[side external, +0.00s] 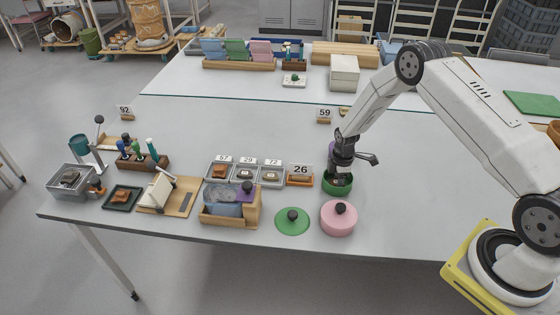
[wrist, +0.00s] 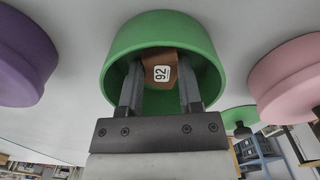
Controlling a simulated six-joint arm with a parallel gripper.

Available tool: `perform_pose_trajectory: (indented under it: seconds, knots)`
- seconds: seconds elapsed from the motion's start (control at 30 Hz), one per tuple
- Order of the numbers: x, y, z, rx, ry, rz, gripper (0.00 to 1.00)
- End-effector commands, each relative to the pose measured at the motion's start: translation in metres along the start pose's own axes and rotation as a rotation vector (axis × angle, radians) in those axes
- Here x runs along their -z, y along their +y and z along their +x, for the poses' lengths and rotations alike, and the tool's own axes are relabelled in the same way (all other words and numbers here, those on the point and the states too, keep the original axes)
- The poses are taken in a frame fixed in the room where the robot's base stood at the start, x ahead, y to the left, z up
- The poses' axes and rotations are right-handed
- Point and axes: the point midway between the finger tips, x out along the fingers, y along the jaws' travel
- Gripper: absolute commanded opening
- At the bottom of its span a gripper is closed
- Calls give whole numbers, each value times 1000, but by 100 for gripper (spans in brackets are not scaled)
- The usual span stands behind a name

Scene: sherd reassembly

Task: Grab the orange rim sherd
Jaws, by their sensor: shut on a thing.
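An orange-brown sherd with a white label reading 92 (wrist: 158,72) is inside the round green pot (wrist: 150,28) in the wrist view. My gripper (wrist: 159,92) reaches down into the pot, with one finger on each side of the sherd, shut on it. In the side view my gripper (side external: 340,178) is inside the green pot (side external: 337,188), and the sherd cannot be made out there. I cannot tell whether the sherd touches the pot's floor.
A pink lidded pot (side external: 339,218) and a green lid (side external: 292,222) lie in front of the green pot. A purple pot (wrist: 22,58) is close by.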

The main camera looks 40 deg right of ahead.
Motion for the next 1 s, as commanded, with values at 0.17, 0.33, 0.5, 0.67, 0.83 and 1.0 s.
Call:
perform_pose_trajectory:
  seconds: [0.17, 0.33, 0.5, 0.67, 0.83, 1.0]
  knots:
    - [0, 0, -6, -1, 0, 0, 0]
    - [0, 1, -18, 0, 0, 0, 0]
    - [-2, -4, -36, 1, 0, 0, 0]
    - [-7, -17, -53, 1, 0, 0, 0]
    - [-13, -34, -74, 1, 0, 0, 0]
    - [-20, -52, -94, 2, -1, 0, 0]
